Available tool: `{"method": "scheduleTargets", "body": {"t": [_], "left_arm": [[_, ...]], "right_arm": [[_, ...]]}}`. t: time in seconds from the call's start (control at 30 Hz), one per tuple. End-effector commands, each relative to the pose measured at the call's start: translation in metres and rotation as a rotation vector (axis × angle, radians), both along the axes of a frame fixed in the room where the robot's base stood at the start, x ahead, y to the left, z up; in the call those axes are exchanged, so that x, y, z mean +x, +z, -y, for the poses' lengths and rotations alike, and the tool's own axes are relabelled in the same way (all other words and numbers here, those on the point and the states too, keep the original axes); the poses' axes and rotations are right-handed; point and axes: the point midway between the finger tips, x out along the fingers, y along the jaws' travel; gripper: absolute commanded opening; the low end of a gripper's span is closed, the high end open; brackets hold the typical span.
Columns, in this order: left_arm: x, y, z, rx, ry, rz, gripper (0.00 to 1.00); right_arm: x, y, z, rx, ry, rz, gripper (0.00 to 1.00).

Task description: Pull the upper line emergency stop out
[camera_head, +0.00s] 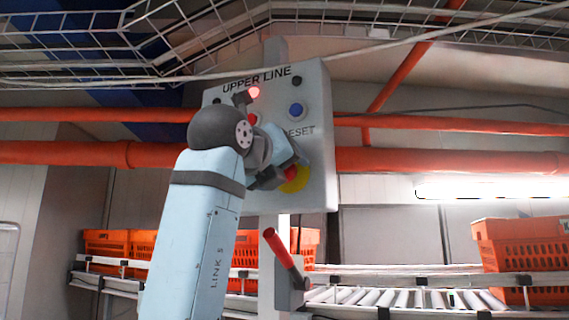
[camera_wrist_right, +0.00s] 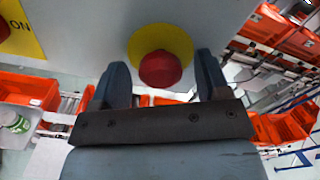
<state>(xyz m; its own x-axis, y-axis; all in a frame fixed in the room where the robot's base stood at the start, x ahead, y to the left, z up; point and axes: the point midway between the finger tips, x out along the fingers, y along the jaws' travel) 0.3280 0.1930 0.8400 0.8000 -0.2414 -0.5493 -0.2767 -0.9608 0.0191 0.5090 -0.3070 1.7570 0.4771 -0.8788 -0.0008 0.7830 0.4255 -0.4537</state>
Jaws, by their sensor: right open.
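The upper line emergency stop is a round red button on a yellow disc, low on the front of a grey control box (camera_head: 318,165) marked UPPER LINE. In the head view the button (camera_head: 291,173) is partly hidden by my right gripper (camera_head: 280,176). In the right wrist view the red button (camera_wrist_right: 160,69) sits between the two dark fingers of my right gripper (camera_wrist_right: 161,78), the yellow disc (camera_wrist_right: 160,37) behind it. The fingers are open, with a gap on each side of the button. My left gripper is not in view.
The box also carries a lit red lamp (camera_head: 254,92) and a blue RESET button (camera_head: 296,110). A red-handled lever (camera_head: 279,248) stands below. Orange totes (camera_head: 519,246) line a roller conveyor (camera_head: 400,298) behind. A wire cable tray (camera_head: 180,40) and orange pipes (camera_head: 450,126) run overhead and behind.

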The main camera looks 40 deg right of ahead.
Motion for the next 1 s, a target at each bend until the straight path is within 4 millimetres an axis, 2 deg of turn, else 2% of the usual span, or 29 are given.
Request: {"method": "scheduleTargets", "body": {"t": [0.2,0.47,0.73,0.77,1.0], "left_arm": [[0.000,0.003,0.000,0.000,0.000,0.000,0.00],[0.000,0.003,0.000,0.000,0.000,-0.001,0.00],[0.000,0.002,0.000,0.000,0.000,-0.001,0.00],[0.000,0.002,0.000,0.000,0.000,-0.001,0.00],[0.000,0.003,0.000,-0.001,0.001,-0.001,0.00]], "right_arm": [[0.006,0.000,0.012,0.000,0.000,0.000,0.70],[0.007,0.000,0.012,0.000,0.000,0.000,0.67],[0.006,0.000,0.012,0.000,0.000,0.000,0.05],[0.006,0.000,0.012,0.000,0.000,0.000,0.01],[0.006,0.000,0.016,0.000,-0.001,0.000,0.01]]}}
